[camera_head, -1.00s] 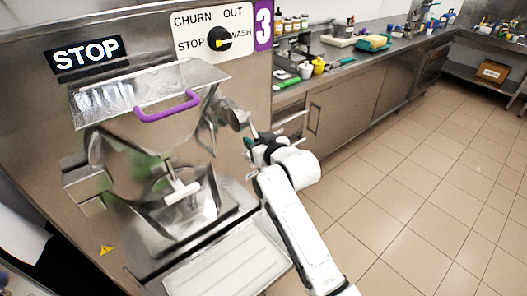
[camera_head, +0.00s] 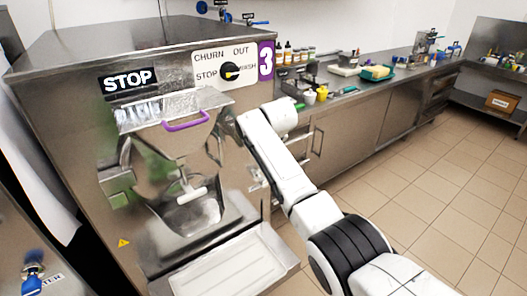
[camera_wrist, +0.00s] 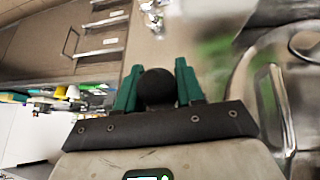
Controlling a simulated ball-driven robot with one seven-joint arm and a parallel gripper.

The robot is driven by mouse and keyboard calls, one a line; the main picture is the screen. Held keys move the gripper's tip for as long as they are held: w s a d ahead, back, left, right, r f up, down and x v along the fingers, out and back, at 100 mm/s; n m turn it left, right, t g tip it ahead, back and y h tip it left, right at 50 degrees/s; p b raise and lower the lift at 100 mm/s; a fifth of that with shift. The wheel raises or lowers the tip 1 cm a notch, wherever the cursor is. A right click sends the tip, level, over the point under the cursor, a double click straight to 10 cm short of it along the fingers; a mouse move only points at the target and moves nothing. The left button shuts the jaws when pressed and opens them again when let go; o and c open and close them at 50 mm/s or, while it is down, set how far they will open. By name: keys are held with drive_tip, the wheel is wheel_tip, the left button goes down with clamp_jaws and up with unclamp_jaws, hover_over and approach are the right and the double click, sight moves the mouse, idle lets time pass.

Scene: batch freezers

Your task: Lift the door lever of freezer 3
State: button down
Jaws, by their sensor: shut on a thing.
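Freezer 3 (camera_head: 75,85) is a steel machine with a purple number 3 plate (camera_head: 265,60) on its front. Its door (camera_head: 195,210) has a purple handle (camera_head: 186,123) above and a white T-shaped tap handle (camera_head: 187,193). In the wrist view my gripper (camera_wrist: 158,72) has its two green fingers on either side of a round black knob (camera_wrist: 158,88) and is shut on it. The knob appears to be the end of the door lever; the rest of the lever is hard to make out. In the head view my arm hides the gripper and knob, right of the door.
A counter (camera_head: 370,115) with bottles, cups and a green tray (camera_head: 378,73) runs along the wall at right. The tiled floor (camera_head: 440,190) is clear. Another machine's blue tap (camera_head: 33,270) shows at lower left.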

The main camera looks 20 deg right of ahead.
drive_tip(key=shift+s+r+g, duration=0.1)
drive_tip(key=shift+r+g, duration=0.2)
drive_tip(key=shift+g, duration=0.2)
idle(0.3)
drive_tip(key=c, duration=0.8)
unclamp_jaws()
drive_tip(key=shift+r, duration=0.1)
drive_tip(key=v, duration=0.5)
drive_tip(key=b+v, duration=0.1)
drive_tip(key=v, duration=0.4)
drive_tip(key=shift+s+a+r, duration=0.1)
drive_tip(key=shift+a+r, duration=0.1)
drive_tip(key=shift+r, duration=0.2)
